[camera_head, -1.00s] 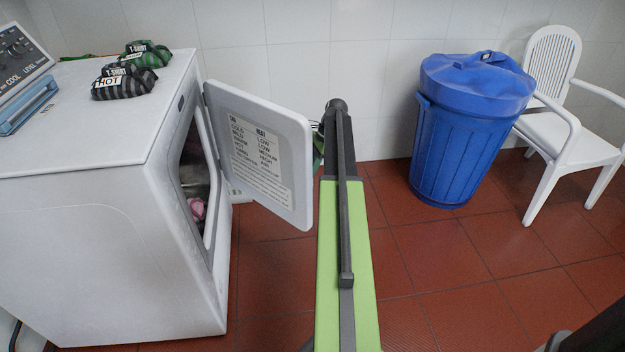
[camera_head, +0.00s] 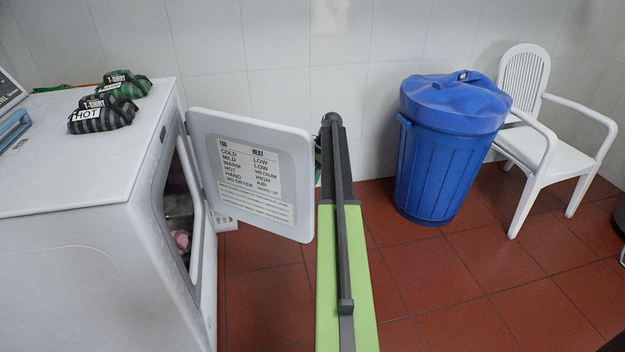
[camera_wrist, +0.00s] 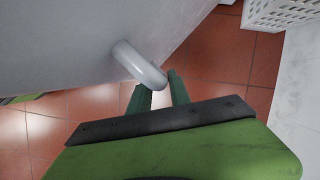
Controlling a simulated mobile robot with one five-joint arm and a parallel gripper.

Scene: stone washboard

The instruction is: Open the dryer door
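The white dryer (camera_head: 90,250) stands at the left in the head view. Its door (camera_head: 250,215) stands well open to the right, label side towards me, showing the dark drum opening with pink cloth inside. In the wrist view the door's smooth white face (camera_wrist: 60,50) fills the upper left, with a rounded white handle (camera_wrist: 138,65) standing out from it. My gripper (camera_wrist: 158,82) has its two green fingers apart, close to the lower end of the handle. I cannot tell whether they touch it. In the head view my arm hides most of the gripper beside the door's free edge.
Two rolled T-shirts (camera_head: 102,114) lie on the dryer. A blue lidded bin (camera_head: 445,150) and a white chair (camera_head: 545,150) stand at the right by the tiled wall. A white basket (camera_wrist: 285,14) shows in the wrist view. The red floor (camera_head: 470,290) in front is clear.

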